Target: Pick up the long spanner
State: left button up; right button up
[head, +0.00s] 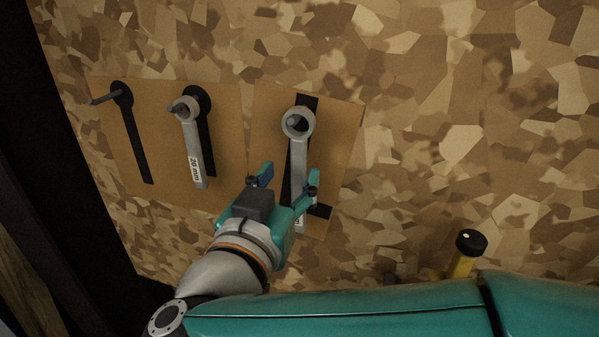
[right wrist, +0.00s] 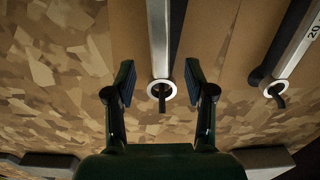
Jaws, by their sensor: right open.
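The long spanner (head: 298,160) hangs by its ring from a peg on the right brown panel, its grey shaft pointing down. Its lower part is partly hidden by my right gripper. A shorter spanner marked 20 mm (head: 192,150) hangs to its left. My right gripper (head: 289,175) is open in front of the lower shaft of the long spanner. In the right wrist view the long spanner (right wrist: 158,40) shows between the open fingers (right wrist: 160,82), with its ring and peg near the fingertips. It does not look gripped. The left gripper is out of view.
An empty peg (head: 105,98) with a black silhouette is at the far left of the brown panel (head: 225,110). A yellow thing with a black cap (head: 470,243) is at lower right. The camouflage wall right of the panel is clear.

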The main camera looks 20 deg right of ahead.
aim_at(298, 162)
jog(key=shift+p+x, duration=0.65)
jog(key=shift+x, duration=2.25)
grip_shut()
